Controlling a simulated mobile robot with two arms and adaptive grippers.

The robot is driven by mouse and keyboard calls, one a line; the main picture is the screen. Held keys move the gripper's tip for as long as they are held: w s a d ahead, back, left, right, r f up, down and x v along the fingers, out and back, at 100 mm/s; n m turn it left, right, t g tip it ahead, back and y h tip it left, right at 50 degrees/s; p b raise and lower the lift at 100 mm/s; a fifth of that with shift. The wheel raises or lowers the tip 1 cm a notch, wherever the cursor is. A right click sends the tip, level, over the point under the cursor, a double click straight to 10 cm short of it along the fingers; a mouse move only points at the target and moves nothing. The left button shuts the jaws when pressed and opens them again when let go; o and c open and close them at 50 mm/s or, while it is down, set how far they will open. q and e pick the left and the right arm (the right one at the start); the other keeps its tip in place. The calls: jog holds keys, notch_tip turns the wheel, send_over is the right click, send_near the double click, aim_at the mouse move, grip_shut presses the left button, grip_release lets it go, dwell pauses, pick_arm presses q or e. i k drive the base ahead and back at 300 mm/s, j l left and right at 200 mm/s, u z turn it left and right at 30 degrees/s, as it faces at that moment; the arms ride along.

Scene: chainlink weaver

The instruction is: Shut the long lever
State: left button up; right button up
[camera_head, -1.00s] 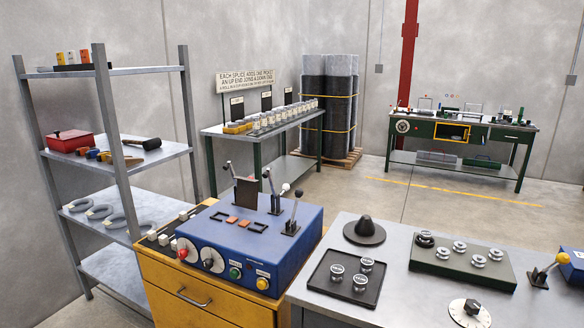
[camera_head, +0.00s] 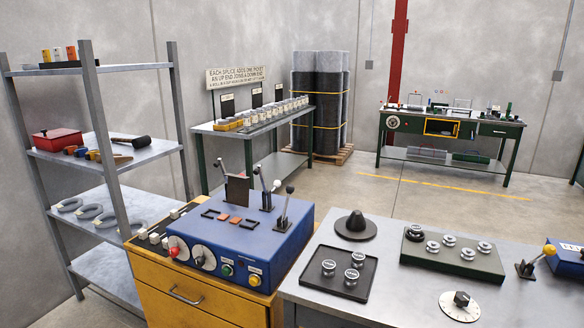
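Several upright levers stand on the blue control box (camera_head: 235,246), which sits on a yellow cabinet (camera_head: 192,300). One slanted lever (camera_head: 264,187) with a dark knob stands at the box's back. A thick lever (camera_head: 285,208) with a dark knob stands at its right side. Another dark-knobbed rod (camera_head: 219,162) rises behind the dark upright plate at the back left. A yellow-knobbed lever (camera_head: 537,262) leans up to the right on the grey table. I cannot tell which is the long lever. Neither of my grippers is in view.
The grey table (camera_head: 405,300) holds a black tray (camera_head: 317,288) with metal pucks, a black cone (camera_head: 356,227), a dark green block (camera_head: 458,265) and a white dial (camera_head: 459,307). A shelf rack (camera_head: 105,117) stands at left. Open floor lies behind.

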aim_at(550, 251)
jog(key=z, duration=1.55)
jog(key=i+j, duration=0.1)
jog(key=j, duration=0.2)
jog(key=i+j, duration=0.15)
jog(key=j, duration=0.2)
jog(key=i+j, duration=0.1)
jog(key=j, duration=0.2)
